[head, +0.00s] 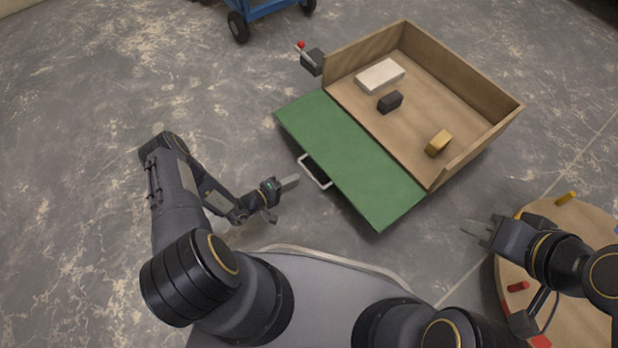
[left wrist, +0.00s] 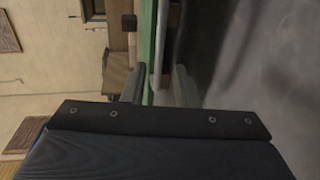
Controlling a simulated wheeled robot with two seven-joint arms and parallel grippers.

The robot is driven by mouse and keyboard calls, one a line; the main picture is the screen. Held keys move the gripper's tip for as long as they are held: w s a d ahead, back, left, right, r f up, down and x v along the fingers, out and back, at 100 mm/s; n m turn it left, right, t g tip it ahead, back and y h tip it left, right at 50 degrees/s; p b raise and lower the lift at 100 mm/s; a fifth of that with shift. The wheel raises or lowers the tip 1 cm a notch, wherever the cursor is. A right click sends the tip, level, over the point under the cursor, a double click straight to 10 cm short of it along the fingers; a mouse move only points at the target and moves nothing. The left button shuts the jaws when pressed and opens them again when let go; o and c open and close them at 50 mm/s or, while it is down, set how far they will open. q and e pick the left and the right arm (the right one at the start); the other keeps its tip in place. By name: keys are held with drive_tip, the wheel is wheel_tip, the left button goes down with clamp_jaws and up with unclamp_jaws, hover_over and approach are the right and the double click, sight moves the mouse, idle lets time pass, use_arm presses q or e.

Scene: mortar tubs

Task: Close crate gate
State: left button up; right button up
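The wooden crate (head: 513,108) stands open-topped at the upper right in the head view. Its green gate (head: 350,160) is folded down on the crate's near-left side and lies roughly flat. A pale handle (head: 315,171) sits on the gate's outer edge. My left gripper (head: 291,183) is just left of the handle, apart from it in the head view. My right gripper (head: 474,229) is to the right of the gate, empty.
A dark latch block with a red-tipped lever (head: 312,61) is at the crate's left corner. Inside the crate lie a white block (head: 380,75), a black block (head: 390,102) and a yellow block (head: 438,143). A round wooden table (head: 575,215) is at right; a blue cart (head: 262,10) is behind.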

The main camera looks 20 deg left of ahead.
sight(309, 172)
use_arm(q)
drive_tip(key=b+x, duration=0.2)
drive_tip(key=x, duration=0.5)
drive_tip(key=shift+w+d+b, duration=0.15)
drive_tip(key=shift+d+b, duration=0.05)
drive_tip(key=shift+b, duration=0.2)
clamp_jaws()
